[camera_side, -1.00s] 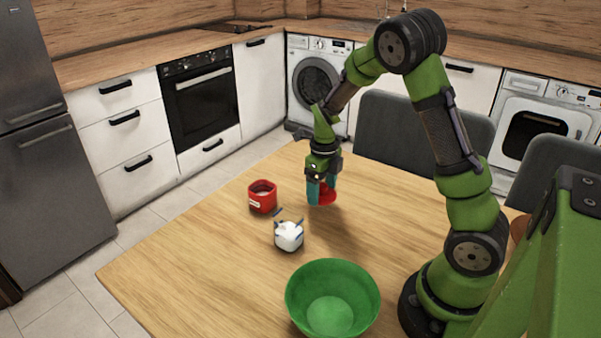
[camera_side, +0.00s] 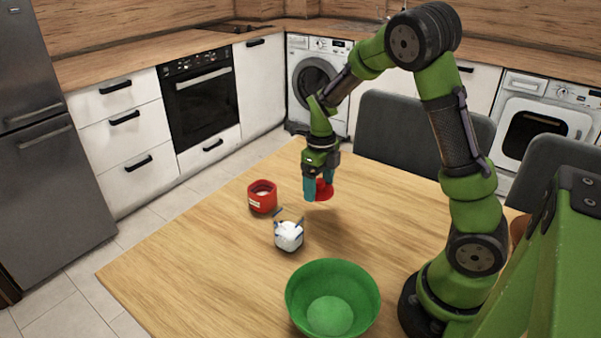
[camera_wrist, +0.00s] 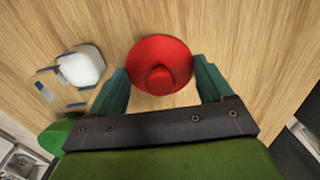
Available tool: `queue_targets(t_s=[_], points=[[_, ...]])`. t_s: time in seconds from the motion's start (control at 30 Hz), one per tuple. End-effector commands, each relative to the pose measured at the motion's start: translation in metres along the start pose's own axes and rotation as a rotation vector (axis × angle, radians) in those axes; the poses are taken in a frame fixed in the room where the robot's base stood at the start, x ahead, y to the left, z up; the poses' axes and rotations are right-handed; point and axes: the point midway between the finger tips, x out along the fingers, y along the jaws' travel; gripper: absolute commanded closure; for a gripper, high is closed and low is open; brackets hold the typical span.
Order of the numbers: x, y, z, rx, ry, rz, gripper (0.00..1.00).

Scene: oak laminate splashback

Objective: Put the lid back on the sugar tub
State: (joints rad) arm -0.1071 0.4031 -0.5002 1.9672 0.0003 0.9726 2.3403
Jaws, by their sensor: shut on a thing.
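My gripper (camera_side: 319,187) is shut on a red round lid (camera_side: 324,189) with a raised knob, held above the table. In the wrist view the lid (camera_wrist: 160,66) sits between the two teal fingers, its knob side facing the camera. A red tub (camera_side: 262,198) with a pale label stands upright on the table, left of my gripper and apart from it. Its top is open, and pale contents show inside. The red tub is not seen in the wrist view.
A clear container with blue clips and white contents (camera_side: 289,237) stands between the red tub and a large green bowl (camera_side: 332,300) in front. It also shows in the wrist view (camera_wrist: 80,68). Dark chairs (camera_side: 395,125) stand behind the table. The table's left part is bare.

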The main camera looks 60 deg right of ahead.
Motion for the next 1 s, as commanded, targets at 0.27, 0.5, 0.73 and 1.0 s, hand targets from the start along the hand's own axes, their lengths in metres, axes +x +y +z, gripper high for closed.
queue_targets(t_s=[0.27,0.5,0.73,1.0], points=[[-0.028,0.020,0.098,-0.007,0.000,-0.001,0.49],[-0.055,0.046,0.139,-0.006,-0.001,0.000,0.49],[-0.063,0.057,0.139,0.009,0.002,0.002,0.49],[-0.040,0.056,0.139,0.008,0.003,0.002,0.49]])
